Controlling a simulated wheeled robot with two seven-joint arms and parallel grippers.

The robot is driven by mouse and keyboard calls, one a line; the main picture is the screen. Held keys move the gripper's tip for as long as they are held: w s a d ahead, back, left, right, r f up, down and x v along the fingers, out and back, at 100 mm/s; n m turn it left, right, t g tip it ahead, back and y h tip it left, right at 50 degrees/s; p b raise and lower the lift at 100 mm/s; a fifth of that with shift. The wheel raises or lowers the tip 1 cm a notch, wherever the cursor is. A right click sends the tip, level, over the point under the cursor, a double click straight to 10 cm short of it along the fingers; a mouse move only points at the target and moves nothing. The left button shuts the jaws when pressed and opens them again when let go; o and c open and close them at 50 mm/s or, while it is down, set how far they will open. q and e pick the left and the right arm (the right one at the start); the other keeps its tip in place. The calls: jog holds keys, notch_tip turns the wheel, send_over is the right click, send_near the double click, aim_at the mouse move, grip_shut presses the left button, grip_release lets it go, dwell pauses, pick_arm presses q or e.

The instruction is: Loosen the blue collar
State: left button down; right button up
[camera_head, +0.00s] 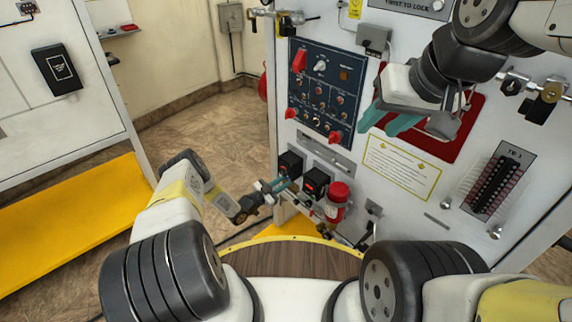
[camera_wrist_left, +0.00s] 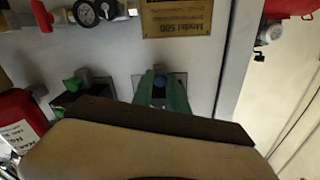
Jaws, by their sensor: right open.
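My left gripper (camera_head: 277,185) reaches low on the white panel, its teal fingers just in front of the left of two black boxes (camera_head: 290,163). My right gripper (camera_head: 392,117) is open and empty, in front of the upper panel.
A red cylinder (camera_head: 337,198) stands right of the black boxes; it also shows in the left wrist view (camera_wrist_left: 22,118). A blue control panel (camera_head: 326,88) with red knobs is above. A yellow bench (camera_head: 75,222) is at left. The floor between is clear.

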pick_arm(q)
jog(key=n, duration=0.5)
jog(key=shift+n, duration=0.4)
jog(key=c, duration=1.6)
grip_release()
jog(key=shift+s, duration=0.1)
jog(key=v, duration=0.7)
jog(key=shift+s+a, duration=0.25)
jog(key=shift+a, duration=0.05)
